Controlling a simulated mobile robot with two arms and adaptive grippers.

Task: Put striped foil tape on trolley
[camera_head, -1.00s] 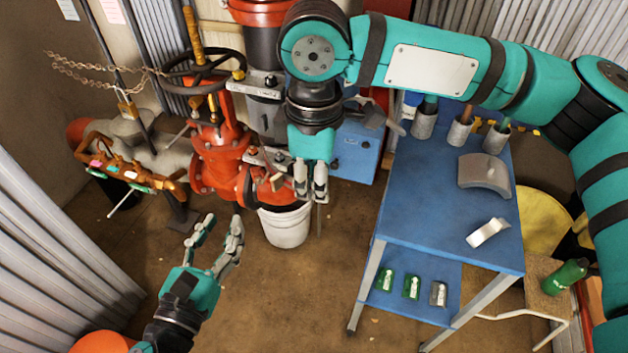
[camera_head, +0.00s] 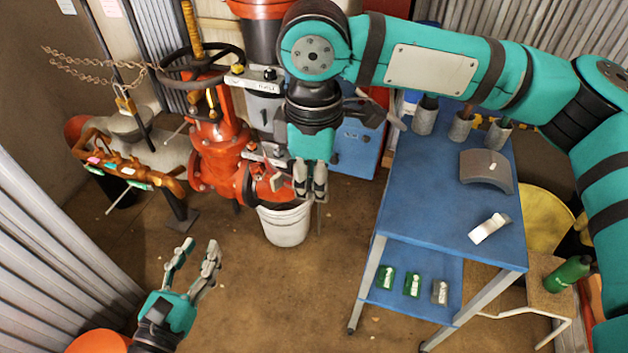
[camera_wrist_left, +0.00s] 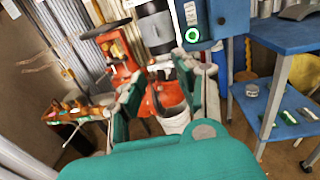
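The blue trolley (camera_head: 420,225) stands right of centre in the head view. My left gripper (camera_head: 192,268) is open and empty above the floor, left of the trolley. My right gripper (camera_head: 310,182) hangs beside the red valve outlet above the bucket; its fingers are close together and their grip is unclear.
A white bucket (camera_head: 286,225) stands under the red valve (camera_head: 212,150). The trolley top holds a grey curved plate (camera_head: 486,170) and several grey cylinders at the back. Green containers (camera_head: 412,284) lie on the lower shelf. Floor between bucket and trolley is clear.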

